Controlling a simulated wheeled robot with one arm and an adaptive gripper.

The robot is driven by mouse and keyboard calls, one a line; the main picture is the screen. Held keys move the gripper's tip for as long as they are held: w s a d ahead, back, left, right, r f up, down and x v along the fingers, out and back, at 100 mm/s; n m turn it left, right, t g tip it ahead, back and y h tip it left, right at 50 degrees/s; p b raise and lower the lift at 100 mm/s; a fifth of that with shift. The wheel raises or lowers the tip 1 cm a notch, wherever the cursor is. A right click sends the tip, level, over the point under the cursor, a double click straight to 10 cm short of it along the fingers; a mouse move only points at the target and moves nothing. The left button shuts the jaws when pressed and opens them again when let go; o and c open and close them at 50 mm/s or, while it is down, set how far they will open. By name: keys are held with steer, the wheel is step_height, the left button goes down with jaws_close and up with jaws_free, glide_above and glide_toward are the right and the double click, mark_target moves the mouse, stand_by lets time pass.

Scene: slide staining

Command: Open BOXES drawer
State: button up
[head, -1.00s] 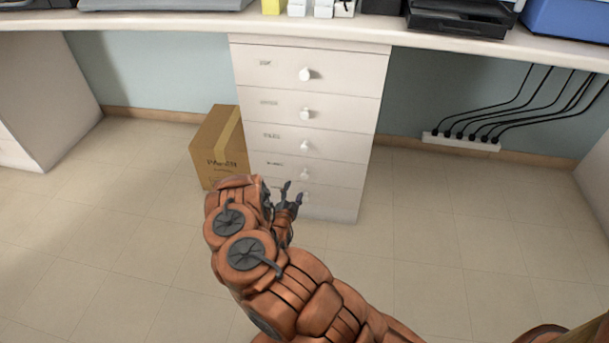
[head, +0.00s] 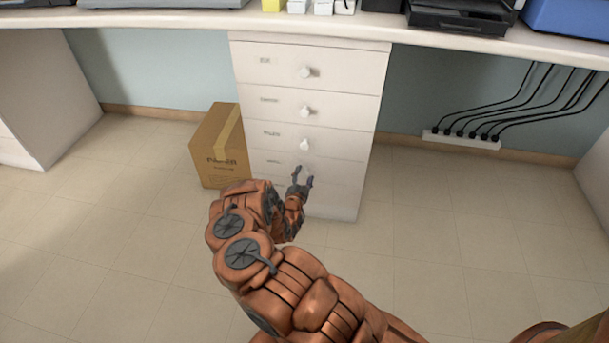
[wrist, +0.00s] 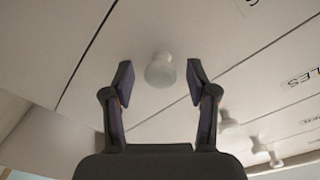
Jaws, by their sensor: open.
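A white drawer stack (head: 345,145) stands under the bench, with round white knobs and small labels too blurred to read in the head view. My gripper (head: 303,177) is in front of the fourth drawer from the top and hides its knob. In the wrist view my gripper (wrist: 160,80) is open and empty. A white knob (wrist: 160,70) shows between its fingertips, with a gap on each side; how deep it sits is unclear. This drawer front (wrist: 110,75) carries a label cut off at the edge, ending in "S". It looks shut.
A cardboard box (head: 208,165) stands on the floor left of the drawers. A power strip (head: 460,140) with several black cables is on the wall at right. The bench top (head: 400,38) overhangs the drawers. The floor right of the stack is clear.

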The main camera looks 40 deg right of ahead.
steer(key=shift+w+d, duration=0.3)
steer(key=shift+d, duration=0.1)
jaws_close()
stand_by(0.4)
